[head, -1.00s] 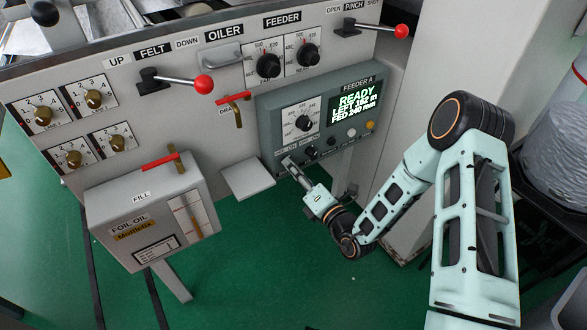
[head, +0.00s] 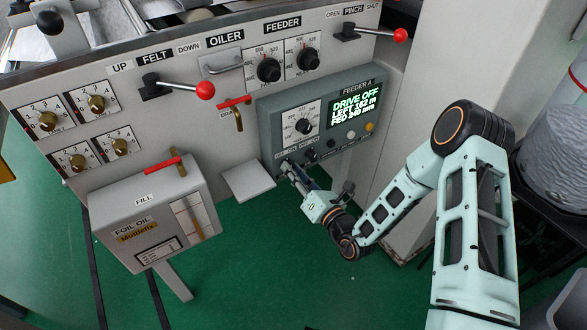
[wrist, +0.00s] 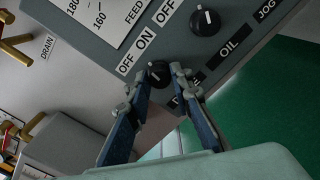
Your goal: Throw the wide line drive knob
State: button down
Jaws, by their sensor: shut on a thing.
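The drive knob (wrist: 158,72) is a small black knob on the grey feeder panel (wrist: 120,28), under an "OFF ON" label. In the wrist view my gripper (wrist: 168,72) has its fingertips on either side of it, shut on it. The fingers partly cover the "DRIVE" label below, and I cannot read the pointer clearly. In the head view my gripper (head: 285,167) is at the panel's lower left corner and hides the knob. The panel display (head: 356,102) reads "DRIVE OFF", "LEFT 162 m", "FED 340 mm".
A black oil knob (wrist: 206,20) sits beside the held knob. A dial (head: 305,126) and an amber button (head: 370,127) are on the panel. A grey plate (head: 249,181) and a foil oil box (head: 150,215) stand left of my gripper. Green floor lies below.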

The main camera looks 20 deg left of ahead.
jog(key=shift+n+p, duration=0.9)
jog(key=shift+n, duration=2.7)
jog(key=c, duration=1.7)
grip_release()
jog(key=v, duration=1.2)
